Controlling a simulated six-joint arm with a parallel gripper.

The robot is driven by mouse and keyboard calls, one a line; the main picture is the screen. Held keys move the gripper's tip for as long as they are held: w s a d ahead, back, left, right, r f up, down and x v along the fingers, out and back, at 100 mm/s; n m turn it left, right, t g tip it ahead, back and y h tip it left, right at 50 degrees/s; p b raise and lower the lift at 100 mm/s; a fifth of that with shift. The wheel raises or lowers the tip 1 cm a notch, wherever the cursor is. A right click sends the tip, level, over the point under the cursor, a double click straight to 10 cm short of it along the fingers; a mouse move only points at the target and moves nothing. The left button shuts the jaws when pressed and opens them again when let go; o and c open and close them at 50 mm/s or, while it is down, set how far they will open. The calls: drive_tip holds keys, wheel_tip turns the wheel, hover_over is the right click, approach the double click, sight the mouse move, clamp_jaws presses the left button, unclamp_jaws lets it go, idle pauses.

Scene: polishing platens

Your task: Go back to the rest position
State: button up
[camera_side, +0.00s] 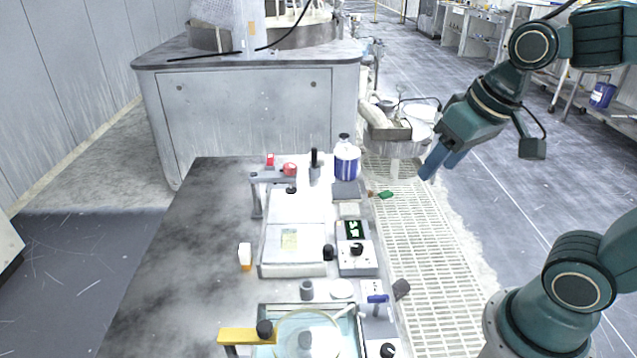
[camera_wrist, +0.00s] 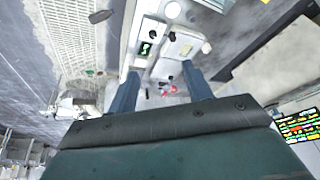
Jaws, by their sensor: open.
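My gripper (camera_side: 443,163) is at the upper right in the side view, raised above the floor grating to the right of the bench. Its two blue fingers point down and to the left. In the wrist view my gripper (camera_wrist: 160,92) shows its two blue fingers spread apart, with nothing between them but the distant bench. It is open and empty and touches nothing that I can see.
The bench (camera_side: 185,260) carries a polishing unit with a digital display (camera_side: 354,229), a blue-labelled bottle (camera_side: 346,162) and a yellow-handled part (camera_side: 246,336). A large grey cabinet (camera_side: 245,125) stands behind.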

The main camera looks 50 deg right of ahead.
drive_tip(key=shift+s+a+r+n+t, duration=0.15)
drive_tip(key=shift+s+n, duration=0.25)
drive_tip(key=shift+s, duration=0.45)
drive_tip(key=shift+s+a+r+n+t, duration=0.15)
drive_tip(key=shift+s+n, duration=0.25)
drive_tip(key=shift+s, duration=0.4)
drive_tip(key=shift+s+n+t, duration=0.2)
drive_tip(key=shift+s+n, duration=0.2)
drive_tip(key=shift+s, duration=0.45)
idle(5.5)
